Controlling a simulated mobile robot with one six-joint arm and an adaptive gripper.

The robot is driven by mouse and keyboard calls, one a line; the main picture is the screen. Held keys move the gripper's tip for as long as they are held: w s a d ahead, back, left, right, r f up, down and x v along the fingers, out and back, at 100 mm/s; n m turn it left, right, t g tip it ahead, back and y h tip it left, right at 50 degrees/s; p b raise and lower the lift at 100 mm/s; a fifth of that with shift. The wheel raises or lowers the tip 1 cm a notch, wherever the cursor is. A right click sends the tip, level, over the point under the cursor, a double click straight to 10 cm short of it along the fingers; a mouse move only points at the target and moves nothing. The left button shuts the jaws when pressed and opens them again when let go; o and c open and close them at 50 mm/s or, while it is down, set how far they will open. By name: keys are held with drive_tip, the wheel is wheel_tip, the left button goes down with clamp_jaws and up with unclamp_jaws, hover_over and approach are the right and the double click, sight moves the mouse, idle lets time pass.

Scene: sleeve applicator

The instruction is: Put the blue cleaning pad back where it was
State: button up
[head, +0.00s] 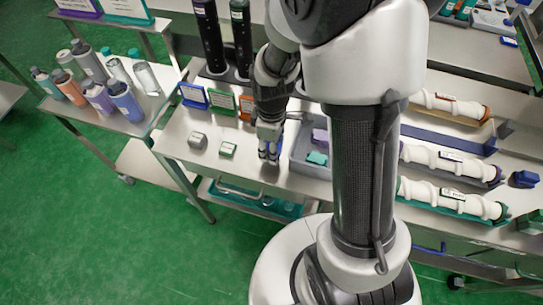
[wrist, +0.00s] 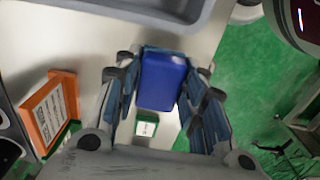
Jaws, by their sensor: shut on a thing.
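The blue cleaning pad (wrist: 162,80) is between the fingers of my gripper (wrist: 160,95) in the wrist view, with a finger against each side. My gripper (head: 269,152) is shut on it near the front edge of the table, left of the grey tray (head: 297,153). In the head view the fingers largely hide the pad. The tray holds a purple pad (head: 320,136) and a teal pad (head: 316,158). The tray's rim also shows at the top of the wrist view (wrist: 120,10). I cannot tell whether the pad touches the table.
A small green-and-white block (head: 227,150) and a grey block (head: 197,140) sit left of my gripper. Blue (head: 193,96), green (head: 221,101) and orange (head: 246,108) signs stand behind them. White sleeved rollers (head: 450,200) lie right of my arm. A blue block (head: 523,179) sits at far right.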

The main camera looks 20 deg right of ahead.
drive_tip(key=shift+f+b, duration=0.75)
drive_tip(key=shift+f, duration=1.45)
drive_tip(key=shift+f, duration=0.2)
drive_tip(key=o, duration=1)
drive_tip(key=shift+o, duration=0.2)
drive_tip(key=shift+r, duration=0.2)
